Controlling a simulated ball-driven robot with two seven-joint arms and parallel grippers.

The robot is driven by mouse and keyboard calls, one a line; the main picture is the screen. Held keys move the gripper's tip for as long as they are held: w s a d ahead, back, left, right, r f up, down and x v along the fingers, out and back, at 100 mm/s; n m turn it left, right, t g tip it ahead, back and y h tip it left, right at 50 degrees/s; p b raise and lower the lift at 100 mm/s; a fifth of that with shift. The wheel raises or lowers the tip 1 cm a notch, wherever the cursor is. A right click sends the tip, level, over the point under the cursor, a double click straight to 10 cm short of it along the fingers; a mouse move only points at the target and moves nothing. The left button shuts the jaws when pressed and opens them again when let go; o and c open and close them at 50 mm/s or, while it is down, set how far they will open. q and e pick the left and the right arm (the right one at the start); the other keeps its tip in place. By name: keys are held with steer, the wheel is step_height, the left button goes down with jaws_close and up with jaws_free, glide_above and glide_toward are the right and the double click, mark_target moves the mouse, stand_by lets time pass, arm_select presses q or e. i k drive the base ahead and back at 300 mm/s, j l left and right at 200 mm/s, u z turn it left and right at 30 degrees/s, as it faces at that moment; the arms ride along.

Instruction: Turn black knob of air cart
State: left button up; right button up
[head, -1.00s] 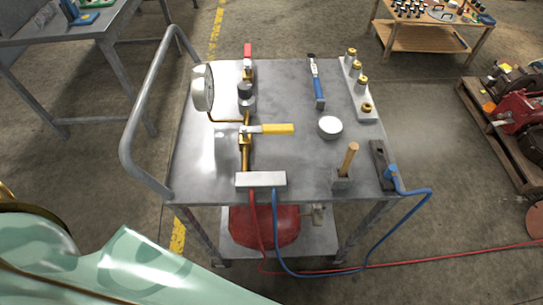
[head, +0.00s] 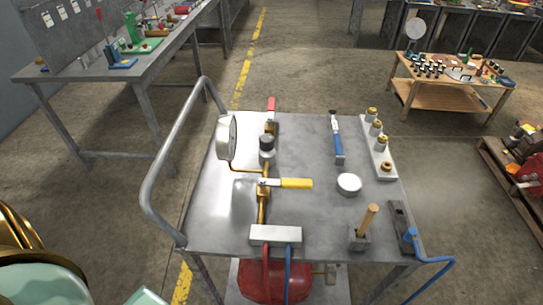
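The air cart (head: 225,215) is a grey metal table with a bent handrail on its left. The black knob (head: 266,142) tops a silver regulator body on the brass pipe line, left of the cart's middle. A round white gauge (head: 227,137) faces left beside it. A yellow-handled valve (head: 295,183) sits nearer on the pipe, and a red-handled valve (head: 271,106) sits farther back. Neither gripper is in view. Only pale green and brass parts of my own arm show at the lower left, apart from the cart.
On the cart stand a blue-handled tool (head: 337,140), a white round lid (head: 349,184), a block of brass fittings (head: 378,145) and a wooden-handled hammer (head: 365,228). A red tank (head: 268,283) sits below.

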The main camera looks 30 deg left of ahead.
mark_target(266, 141)
steer(key=u, duration=0.55)
steer(key=l+u, duration=0.25)
steer(key=u, duration=0.25)
steer(key=l+u, duration=0.3)
steer(key=u, duration=0.15)
steer(key=l+u, duration=0.25)
steer(key=u, duration=0.25)
steer(key=k+l+u, duration=0.1)
steer(key=l, duration=0.35)
steer(key=k+l+u, duration=0.15)
steer(key=l, duration=0.25)
steer(key=k+l+u, duration=0.1)
steer(key=k+l, duration=0.25)
